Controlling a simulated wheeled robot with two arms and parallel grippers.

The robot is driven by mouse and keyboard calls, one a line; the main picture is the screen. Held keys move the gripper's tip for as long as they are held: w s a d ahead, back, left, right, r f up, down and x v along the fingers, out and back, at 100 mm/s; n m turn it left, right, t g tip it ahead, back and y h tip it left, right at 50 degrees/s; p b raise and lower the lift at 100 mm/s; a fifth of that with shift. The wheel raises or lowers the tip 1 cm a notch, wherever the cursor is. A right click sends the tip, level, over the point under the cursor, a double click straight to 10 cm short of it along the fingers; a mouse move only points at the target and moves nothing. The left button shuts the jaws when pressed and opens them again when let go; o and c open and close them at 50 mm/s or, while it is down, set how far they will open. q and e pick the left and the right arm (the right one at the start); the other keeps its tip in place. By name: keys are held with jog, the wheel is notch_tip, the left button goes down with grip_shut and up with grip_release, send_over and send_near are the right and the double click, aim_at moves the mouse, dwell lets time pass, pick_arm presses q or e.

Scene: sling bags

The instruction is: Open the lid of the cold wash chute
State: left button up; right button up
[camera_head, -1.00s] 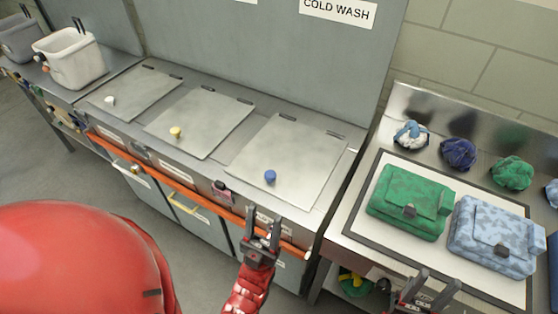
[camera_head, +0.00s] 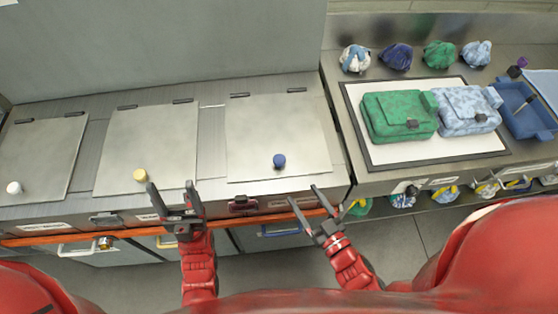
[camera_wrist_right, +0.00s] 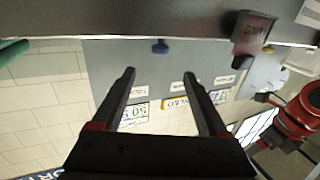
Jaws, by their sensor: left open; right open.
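The cold wash chute lid (camera_head: 255,130) is the rightmost of three flat grey lids in the head view. It lies shut, with a blue knob (camera_head: 279,161) near its front edge and dark hinges at the back. The blue knob also shows in the right wrist view (camera_wrist_right: 160,47), beyond the fingertips. My left gripper (camera_head: 171,188) is open and empty in front of the middle lid. My right gripper (camera_head: 306,196) is open and empty, in front of the cold wash lid and to the right of its knob, apart from it.
The middle lid (camera_head: 150,145) has a yellow knob, the left lid (camera_head: 40,150) a white one. An orange rail (camera_head: 80,236) runs along the counter front. A side table holds a green bag (camera_head: 400,117), a light blue bag (camera_head: 465,110), a blue tray (camera_head: 525,115) and several cloth bundles.

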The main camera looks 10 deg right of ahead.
aim_at(282, 165)
jog(key=b+x, duration=0.6)
jog(key=x, duration=0.7)
jog(key=shift+a, duration=0.1)
jog(key=shift+w+a, duration=0.25)
jog(key=shift+w, duration=0.35)
grip_shut()
